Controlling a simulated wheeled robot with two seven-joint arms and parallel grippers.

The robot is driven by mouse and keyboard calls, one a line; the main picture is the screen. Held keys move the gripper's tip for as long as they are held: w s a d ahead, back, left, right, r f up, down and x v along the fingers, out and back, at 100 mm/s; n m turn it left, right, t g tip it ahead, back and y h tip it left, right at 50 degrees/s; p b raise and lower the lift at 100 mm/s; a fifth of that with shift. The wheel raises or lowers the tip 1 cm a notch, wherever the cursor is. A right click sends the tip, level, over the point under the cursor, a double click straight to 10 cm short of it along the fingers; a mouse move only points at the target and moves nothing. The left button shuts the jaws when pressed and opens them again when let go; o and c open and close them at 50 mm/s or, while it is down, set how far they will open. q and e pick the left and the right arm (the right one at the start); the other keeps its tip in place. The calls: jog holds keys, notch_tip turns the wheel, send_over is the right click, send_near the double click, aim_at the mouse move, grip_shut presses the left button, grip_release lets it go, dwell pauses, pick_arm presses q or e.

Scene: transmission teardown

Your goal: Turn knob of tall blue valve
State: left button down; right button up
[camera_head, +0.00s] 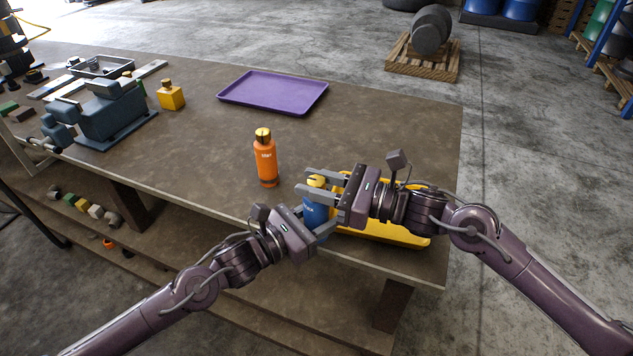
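My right gripper (306,180) comes in from the right at knob height, one finger behind the knob and one in front. Whether these fingers press on the knob cannot be told. My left gripper (314,220) is at the valve's blue body, lower down, and appears shut on it. The grippers hide much of the body.
An orange bottle-shaped valve (266,160) stands just behind and left. A yellow tray (385,237) lies partly under my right gripper. A purple tray (273,91), a yellow block-shaped part (170,96) and a blue-grey machine (110,112) are farther back. The table's right side is clear.

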jog(key=shift+w, duration=0.1)
jog(key=shift+c, duration=1.1)
jog(key=shift+n+g, duration=0.3)
jog(key=n+g, duration=0.1)
jog(key=g, duration=0.2)
jog(key=shift+w+n+y, duration=0.1)
jog(key=shift+n+y, duration=0.2)
jog(key=shift+n, duration=0.1)
jog(key=n+g, duration=0.2)
jog(key=g, duration=0.1)
jog(key=n+g, duration=0.1)
jog(key=g, duration=0.1)
jog(key=shift+r+n+g, duration=0.1)
jog(key=shift+n+g, duration=0.3)
jog(key=n+g+h, duration=0.1)
jog(key=n+g, duration=0.1)
jog(key=g, duration=0.1)
jog(key=n+g+h, duration=0.2)
jog(key=g, duration=0.1)
jog(key=shift+a, duration=0.1)
jog(key=shift+n+g+h, duration=1.4)
jog(key=shift+g+h, duration=0.2)
jog(key=shift+n+g+h, duration=0.3)
jog(key=shift+h, duration=0.1)
